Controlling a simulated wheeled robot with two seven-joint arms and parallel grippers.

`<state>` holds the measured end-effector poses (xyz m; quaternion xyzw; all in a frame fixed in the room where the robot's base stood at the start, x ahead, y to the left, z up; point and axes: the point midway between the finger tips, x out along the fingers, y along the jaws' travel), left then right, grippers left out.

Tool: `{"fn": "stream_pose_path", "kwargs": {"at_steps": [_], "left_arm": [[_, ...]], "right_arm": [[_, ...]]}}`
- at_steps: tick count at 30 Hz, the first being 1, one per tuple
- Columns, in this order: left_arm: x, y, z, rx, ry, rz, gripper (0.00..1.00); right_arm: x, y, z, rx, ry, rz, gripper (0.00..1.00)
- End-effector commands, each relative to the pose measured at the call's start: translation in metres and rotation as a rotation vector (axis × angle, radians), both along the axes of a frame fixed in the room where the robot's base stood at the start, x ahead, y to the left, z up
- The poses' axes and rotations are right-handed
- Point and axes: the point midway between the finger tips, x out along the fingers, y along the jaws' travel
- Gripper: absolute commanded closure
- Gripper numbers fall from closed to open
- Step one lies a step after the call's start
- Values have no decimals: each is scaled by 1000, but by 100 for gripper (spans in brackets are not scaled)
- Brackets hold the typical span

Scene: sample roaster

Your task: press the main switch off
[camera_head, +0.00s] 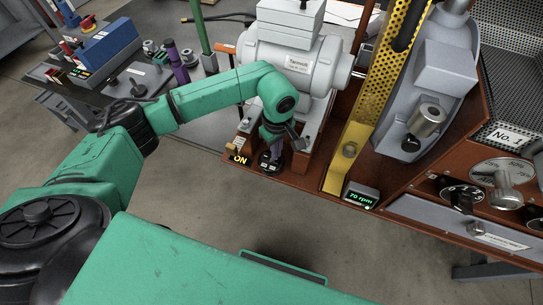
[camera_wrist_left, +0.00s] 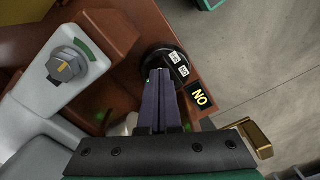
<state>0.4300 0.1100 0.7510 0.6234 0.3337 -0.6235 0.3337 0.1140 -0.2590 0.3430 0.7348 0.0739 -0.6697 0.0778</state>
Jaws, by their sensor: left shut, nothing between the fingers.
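A round black switch housing (camera_head: 268,163) with two small white labels sits on the red-brown machine base; it also shows in the wrist view (camera_wrist_left: 150,54). My right gripper is not in view.
A grey motor (camera_head: 292,68) stands just behind the gripper. A yellow guard (camera_head: 365,128) and a "70 rpm" display (camera_head: 360,196) are to the right. In the wrist view, a grey box with a knob (camera_wrist_left: 68,66) and a brass piece (camera_wrist_left: 254,137) flank the fingers. Open floor lies in front.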

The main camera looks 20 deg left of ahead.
Motion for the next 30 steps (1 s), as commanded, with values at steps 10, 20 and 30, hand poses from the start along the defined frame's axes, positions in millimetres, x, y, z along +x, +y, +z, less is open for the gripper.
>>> {"fn": "stream_pose_path", "kwargs": {"at_steps": [10, 20, 30], "left_arm": [[0, 0, -6, 0, 0, 0, 100], [0, 0, -11, 1, -1, 0, 100], [0, 1, -15, 1, 0, 1, 100]], "right_arm": [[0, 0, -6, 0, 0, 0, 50], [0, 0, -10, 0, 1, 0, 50], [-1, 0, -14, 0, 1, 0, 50]]}}
